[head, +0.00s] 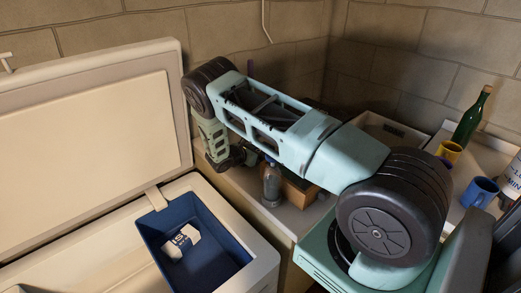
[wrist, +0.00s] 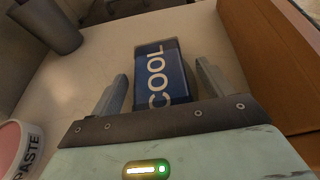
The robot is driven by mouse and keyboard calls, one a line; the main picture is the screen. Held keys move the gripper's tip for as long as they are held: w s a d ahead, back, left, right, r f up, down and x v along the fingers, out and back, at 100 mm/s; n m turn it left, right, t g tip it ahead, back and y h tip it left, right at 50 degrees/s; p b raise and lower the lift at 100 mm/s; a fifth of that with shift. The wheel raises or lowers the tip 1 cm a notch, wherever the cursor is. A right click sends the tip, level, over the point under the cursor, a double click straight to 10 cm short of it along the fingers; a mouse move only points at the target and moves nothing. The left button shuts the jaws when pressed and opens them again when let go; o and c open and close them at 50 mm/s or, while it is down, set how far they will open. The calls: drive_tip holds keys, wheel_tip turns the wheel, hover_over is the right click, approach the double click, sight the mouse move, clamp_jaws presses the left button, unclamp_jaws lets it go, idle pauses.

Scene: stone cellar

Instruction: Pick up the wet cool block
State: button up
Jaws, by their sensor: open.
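A dark blue block (wrist: 176,62) with white letters reading COOL lies on the pale counter top in the wrist view. My gripper (wrist: 162,72) is open, with one grey finger on each side of the block. The near end of the block is hidden behind my gripper's body. In the head view my arm reaches over to the counter, and I cannot make out the block there.
A brown box (wrist: 275,60) stands close at the right; a PASTE tub (wrist: 18,150) and a dark grey cup (wrist: 48,27) are at the left. An open chest freezer (head: 95,235) holds a blue bin (head: 222,262). A bottle (head: 271,186) stands on the counter.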

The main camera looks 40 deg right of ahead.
drive_tip(key=shift+d+f, duration=0.1)
drive_tip(key=shift+d, duration=0.15)
drive_tip(key=c, duration=1.2)
